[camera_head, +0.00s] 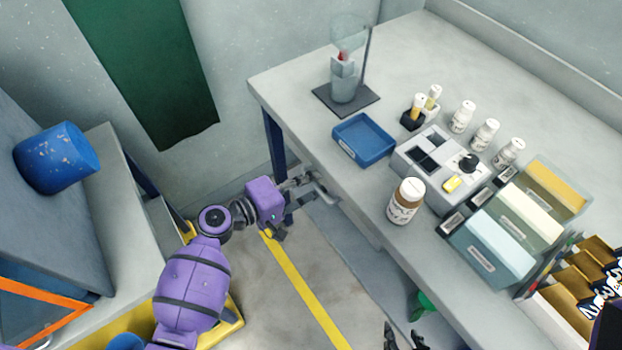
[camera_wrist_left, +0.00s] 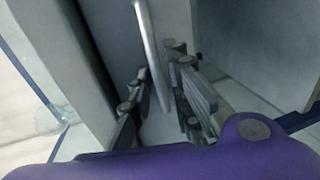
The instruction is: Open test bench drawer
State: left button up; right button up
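The test bench (camera_head: 300,120) is a light grey table with a drawer under its near left edge. The drawer's pale bar handle (camera_head: 325,194) shows just below the tabletop edge. My left gripper (camera_head: 303,186) is at this handle. In the left wrist view the metal handle (camera_wrist_left: 151,45) runs down between the two fingers of the left gripper (camera_wrist_left: 160,90), with gaps beside it, so the fingers look open around it. The dark drawer front (camera_wrist_left: 108,35) lies behind. How far the drawer is out cannot be told. My right gripper (camera_head: 405,341) shows at the bottom edge, fingers apart and empty.
On the bench stand a blue tray (camera_head: 364,139), a brown-filled jar (camera_head: 406,201), a grey device (camera_head: 440,166) and several white bottles. A blue leg (camera_head: 275,137) is close to my left gripper. Floor between is clear.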

pick_arm(q)
jog(key=shift+w+d, duration=0.1)
pick_arm(e)
jog(key=shift+w+a+r, duration=0.1)
jog(key=shift+w+r, duration=0.05)
jog(key=shift+w, duration=0.2)
pick_arm(q)
grip_shut()
jog(key=shift+f, duration=0.15)
jog(key=f+b+v, duration=0.2)
jog(key=v, duration=1.1)
jog(key=shift+s+a+f+b, duration=0.25)
jog(key=shift+s+a+b, duration=0.05)
jog(key=shift+a+b, duration=0.15)
pick_arm(e)
jog(key=f, duration=0.2)
jog(key=shift+s+f, duration=0.3)
jog(key=shift+s, duration=0.05)
